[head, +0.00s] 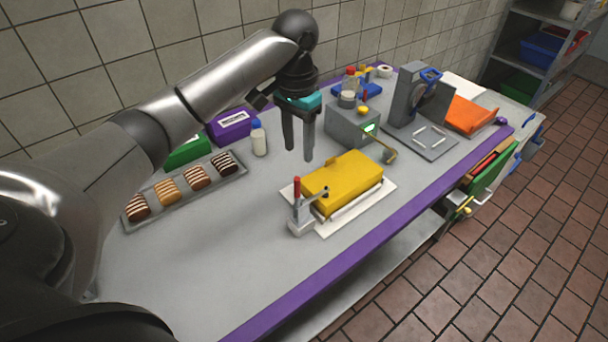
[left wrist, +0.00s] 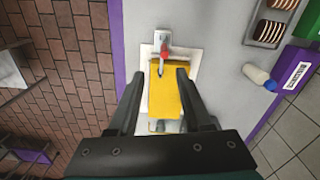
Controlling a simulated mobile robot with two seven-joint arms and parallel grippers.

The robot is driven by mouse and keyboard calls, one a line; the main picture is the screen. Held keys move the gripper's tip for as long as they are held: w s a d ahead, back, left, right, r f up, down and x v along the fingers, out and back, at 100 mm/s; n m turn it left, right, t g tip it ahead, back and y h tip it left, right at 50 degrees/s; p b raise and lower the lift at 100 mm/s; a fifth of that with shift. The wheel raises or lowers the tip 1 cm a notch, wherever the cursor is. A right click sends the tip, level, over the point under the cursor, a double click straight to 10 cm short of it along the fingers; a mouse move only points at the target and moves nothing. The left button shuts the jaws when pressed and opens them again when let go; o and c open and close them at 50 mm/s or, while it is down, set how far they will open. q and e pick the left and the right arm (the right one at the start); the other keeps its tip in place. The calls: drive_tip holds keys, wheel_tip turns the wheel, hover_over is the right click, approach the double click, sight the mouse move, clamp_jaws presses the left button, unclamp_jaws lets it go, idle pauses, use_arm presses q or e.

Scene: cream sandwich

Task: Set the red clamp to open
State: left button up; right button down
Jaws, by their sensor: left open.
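The red clamp (head: 299,216) is a grey toggle clamp with a red handle that stands upright. It is fixed at the near left corner of a white plate (head: 353,217). Its arm reaches over the edge of a yellow block (head: 345,176); I cannot tell whether its dark tip presses on it. In the left wrist view the clamp (left wrist: 163,40) shows its red handle from above, beyond the fingertips. My left gripper (head: 299,157) is open and empty, pointing down above the table behind the clamp and yellow block. It also frames the yellow block in the left wrist view (left wrist: 160,75). My right gripper is not seen.
A tray (head: 190,191) of several striped pastries, a purple box (head: 231,126) and a white bottle (head: 258,140) stand left. A grey device (head: 354,127) stands behind the block. The grey tabletop (head: 235,235) left of the clamp is clear.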

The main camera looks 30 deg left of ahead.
sight(297, 193)
use_arm(q)
drive_tip(key=f, duration=1.3)
drive_tip(key=shift+w+a+f+b, duration=0.1)
drive_tip(key=shift+a+f+b, duration=0.2)
drive_tip(key=shift+a, duration=0.05)
clamp_jaws()
idle(1.0)
